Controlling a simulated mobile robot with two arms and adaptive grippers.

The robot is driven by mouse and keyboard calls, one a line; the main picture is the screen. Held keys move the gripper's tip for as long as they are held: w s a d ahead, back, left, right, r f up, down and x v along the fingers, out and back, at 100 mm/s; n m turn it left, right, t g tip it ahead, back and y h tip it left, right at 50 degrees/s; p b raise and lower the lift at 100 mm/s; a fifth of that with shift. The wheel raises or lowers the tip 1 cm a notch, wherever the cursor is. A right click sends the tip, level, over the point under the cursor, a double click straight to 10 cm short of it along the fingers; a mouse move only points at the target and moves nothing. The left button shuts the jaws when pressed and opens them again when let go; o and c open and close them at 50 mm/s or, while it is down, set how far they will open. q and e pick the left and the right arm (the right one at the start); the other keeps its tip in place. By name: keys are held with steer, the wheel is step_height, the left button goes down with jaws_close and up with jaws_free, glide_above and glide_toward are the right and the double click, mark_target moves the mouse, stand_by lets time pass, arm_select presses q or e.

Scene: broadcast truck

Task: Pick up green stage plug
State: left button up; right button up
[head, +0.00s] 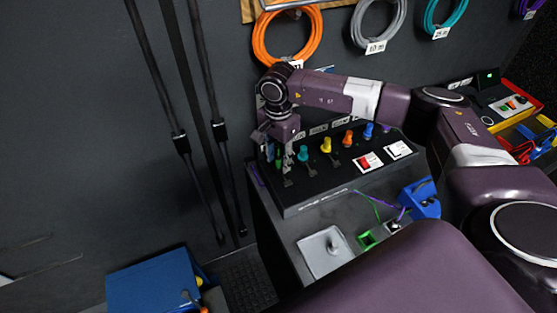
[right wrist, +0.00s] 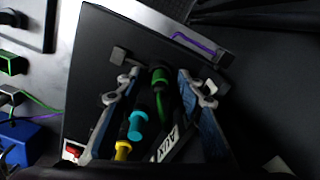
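The green stage plug (right wrist: 161,78) stands in the black plug panel (head: 330,186), at the left end of a row of coloured plugs. In the head view the green plug (head: 278,160) is partly hidden by my right gripper (head: 284,172), which points down at that end of the panel. In the right wrist view my right gripper (right wrist: 158,82) is open, with one finger on each side of the green plug and gaps left. The teal plug (right wrist: 137,124) shows closer to the left finger. My left gripper is not in view.
Yellow (head: 326,145), orange (head: 348,138) and blue plugs (head: 369,131) stand farther right in the row. Coiled cables, one orange (head: 258,40), hang on the wall behind. A grey plate (head: 326,252) and a blue box (head: 420,199) are in front of the panel.

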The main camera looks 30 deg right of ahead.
steer(key=c, duration=0.8)
jaws_close()
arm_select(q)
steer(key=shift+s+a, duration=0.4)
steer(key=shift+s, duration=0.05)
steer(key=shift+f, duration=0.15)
arm_select(e)
steer(key=shift+r, duration=0.1)
